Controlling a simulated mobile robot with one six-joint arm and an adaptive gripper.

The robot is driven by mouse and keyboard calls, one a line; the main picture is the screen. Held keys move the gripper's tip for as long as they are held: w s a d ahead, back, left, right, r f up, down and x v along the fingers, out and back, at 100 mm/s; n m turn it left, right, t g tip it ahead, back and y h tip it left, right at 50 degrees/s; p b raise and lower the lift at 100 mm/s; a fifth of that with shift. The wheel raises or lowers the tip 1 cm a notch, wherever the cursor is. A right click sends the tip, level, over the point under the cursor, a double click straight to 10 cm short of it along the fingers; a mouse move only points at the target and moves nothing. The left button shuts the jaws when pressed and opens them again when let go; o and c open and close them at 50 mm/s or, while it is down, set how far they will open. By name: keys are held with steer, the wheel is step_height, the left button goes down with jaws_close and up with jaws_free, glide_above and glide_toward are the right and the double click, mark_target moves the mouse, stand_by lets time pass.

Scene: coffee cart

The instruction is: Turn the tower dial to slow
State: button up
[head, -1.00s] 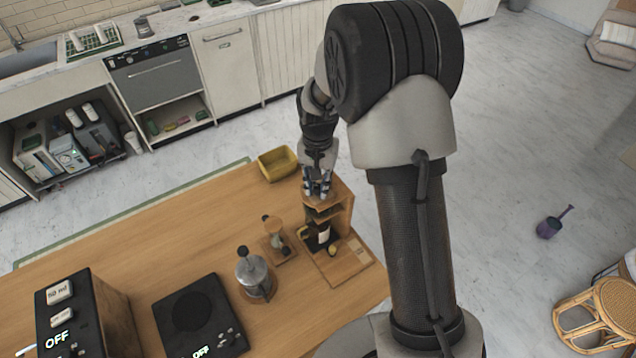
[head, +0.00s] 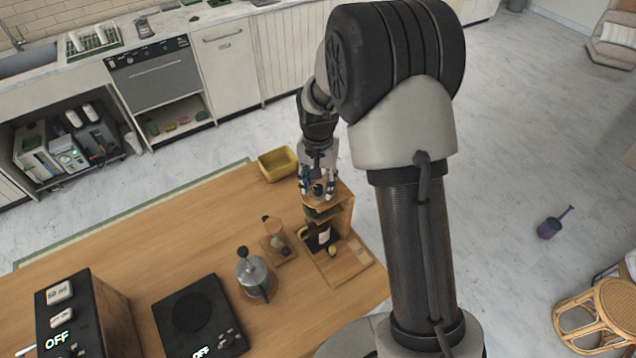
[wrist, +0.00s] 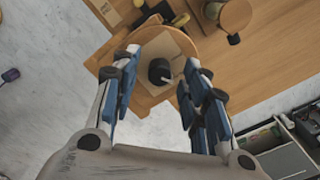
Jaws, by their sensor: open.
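The wooden tower (head: 341,208) stands near the right end of the wooden table (head: 150,237), with a dark bottle (head: 324,236) inside it. Its dial is a black round knob on the top, seen in the wrist view (wrist: 159,71) with a small light pointer toward the lower right. The dial also shows small in the head view (head: 318,189). My gripper (head: 318,193) is open above the tower top. In the wrist view its blue-padded fingers (wrist: 155,88) stand on either side of the dial, apart from it. No dial marks are readable.
A yellow bin (head: 277,164) stands just left behind the tower. A wooden dripper stand (head: 277,240) and a French press (head: 252,274) stand left of the tower. A black scale (head: 197,318) and a grinder-like box (head: 85,315) sit at the front left.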

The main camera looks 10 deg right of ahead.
mark_target(318, 188)
step_height(318, 188, up, 12)
stand_by(0.4)
steer(key=shift+f, duration=0.1)
steer(key=s+r+n+t+b, duration=0.2)
steer(key=s+n+b, duration=0.1)
steer(key=s+b, duration=0.8)
steer(key=s+f+n+t+b, duration=0.1)
steer(key=s+f+b, duration=0.2)
steer(key=s, duration=0.5)
steer(key=s+f+n+t+b, duration=0.1)
steer(key=s+f+n+b, duration=0.1)
steer(key=s, duration=0.6)
step_height(318, 188, down, 3)
steer(key=shift+s+d+r+t+b, duration=0.15)
steer(key=shift+s+t+b, duration=0.15)
steer(key=shift+b, duration=0.15)
